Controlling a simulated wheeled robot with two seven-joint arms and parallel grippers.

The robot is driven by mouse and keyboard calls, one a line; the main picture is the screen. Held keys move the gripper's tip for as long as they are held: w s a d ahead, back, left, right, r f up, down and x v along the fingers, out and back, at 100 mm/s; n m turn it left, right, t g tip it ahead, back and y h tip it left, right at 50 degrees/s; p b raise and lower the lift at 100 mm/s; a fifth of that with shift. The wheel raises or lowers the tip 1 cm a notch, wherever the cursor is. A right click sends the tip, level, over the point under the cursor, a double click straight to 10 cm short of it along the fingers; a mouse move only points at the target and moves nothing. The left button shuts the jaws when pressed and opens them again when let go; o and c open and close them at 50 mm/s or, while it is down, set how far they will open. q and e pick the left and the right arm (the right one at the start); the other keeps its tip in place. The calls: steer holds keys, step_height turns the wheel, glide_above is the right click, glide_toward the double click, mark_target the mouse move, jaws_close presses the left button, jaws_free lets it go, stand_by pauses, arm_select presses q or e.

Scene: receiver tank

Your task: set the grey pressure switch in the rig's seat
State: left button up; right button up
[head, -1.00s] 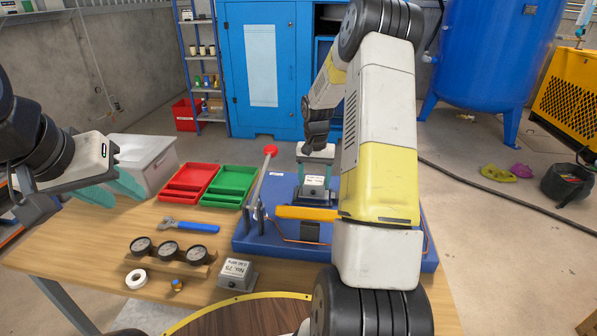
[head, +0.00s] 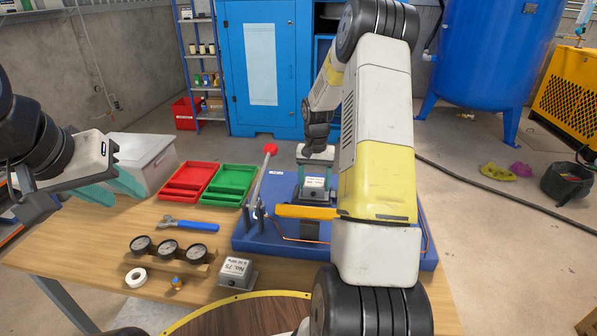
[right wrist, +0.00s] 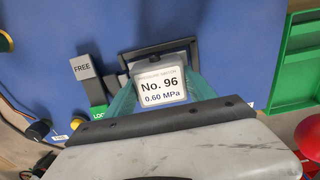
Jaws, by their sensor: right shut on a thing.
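My right gripper (right wrist: 160,95) is shut on a grey pressure switch (right wrist: 161,84), its label reading No. 96, 0.60 MPa. In the head view this switch (head: 315,184) is upright over the dark seat (head: 316,198) on the blue rig (head: 258,235). In the right wrist view the seat's dark frame (right wrist: 128,58) shows behind the switch; I cannot tell whether the switch rests fully in it. A second grey switch, No. 75 (head: 236,272), stands on the table. My left gripper (head: 118,190) is open and empty beside the grey bin (head: 150,165).
A red-knobbed lever (head: 270,149) rises from the rig's left side. A red tray (head: 187,181) and green tray (head: 230,184) lie left of the rig. A blue wrench (head: 187,223), a gauge block (head: 165,262) and a white tape roll (head: 136,278) lie in front.

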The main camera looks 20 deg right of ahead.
steer(key=o, duration=1.8)
steer(key=shift+o, duration=0.2)
steer(key=shift+f, duration=0.1)
step_height(320, 180, up, 8)
steer(key=shift+r, duration=0.1)
steer(key=s+a+r+n+t+y, duration=0.1)
steer(key=s+a+r+n+t, duration=0.1)
steer(key=s+a+r, duration=0.55)
steer(key=s+a+r+n+t, duration=0.2)
steer(key=s+a+r, duration=0.2)
steer(key=s+r, duration=0.6)
steer(key=s+a+r+n+t+y, duration=0.1)
steer(key=s+a+t, duration=0.1)
steer(key=s, duration=0.8)
steer(key=shift+a+r+n, duration=0.2)
steer(key=shift+a+n, duration=0.2)
steer(key=shift+a, duration=0.35)
